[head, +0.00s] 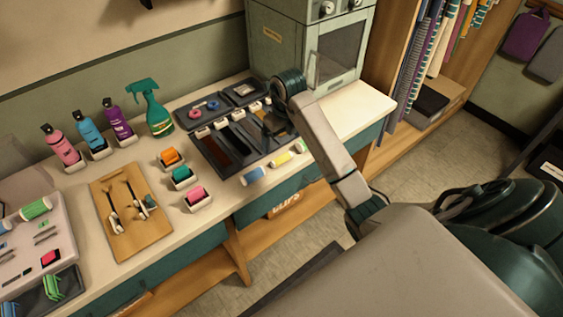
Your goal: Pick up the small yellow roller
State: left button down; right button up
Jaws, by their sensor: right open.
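The small yellow roller (280,159) lies on the front edge of the white counter, in front of the dark tray. My right gripper (274,124) is open and points down over the right part of the dark tray, behind and apart from the yellow roller. Its fingers are dark and partly blend with the tray. My left gripper is out of view.
The dark tray (201,141) has several compartments. Orange, teal and pink rolls stand in small holders to its left. Bottles and a green spray bottle (152,108) stand at the back. A wooden board (128,238) lies at left. A grey-green cabinet (283,45) stands behind my gripper.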

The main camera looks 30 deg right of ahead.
aim_at(282, 157)
jog(key=shift+w+f+b, duration=0.1)
jog(key=shift+f+b, duration=0.4)
jog(key=shift+f, duration=0.45)
jog(key=shift+w+f+p, duration=0.2)
jog(key=shift+f+p, duration=0.55)
jog(key=shift+f, duration=0.15)
jog(key=shift+f+p, duration=0.55)
jog(key=f, duration=0.1)
jog(key=f+p, duration=0.1)
jog(key=f, duration=0.1)
jog(key=shift+w+d+f+p, duration=0.15)
jog(key=shift+d+f+p, duration=0.15)
jog(key=shift+p, duration=0.1)
jog(key=shift+f, duration=0.45)
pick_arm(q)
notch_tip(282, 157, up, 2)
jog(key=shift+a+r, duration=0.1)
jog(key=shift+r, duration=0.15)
pick_arm(e)
jog(key=shift+c, duration=0.4)
jog(key=c, duration=1)
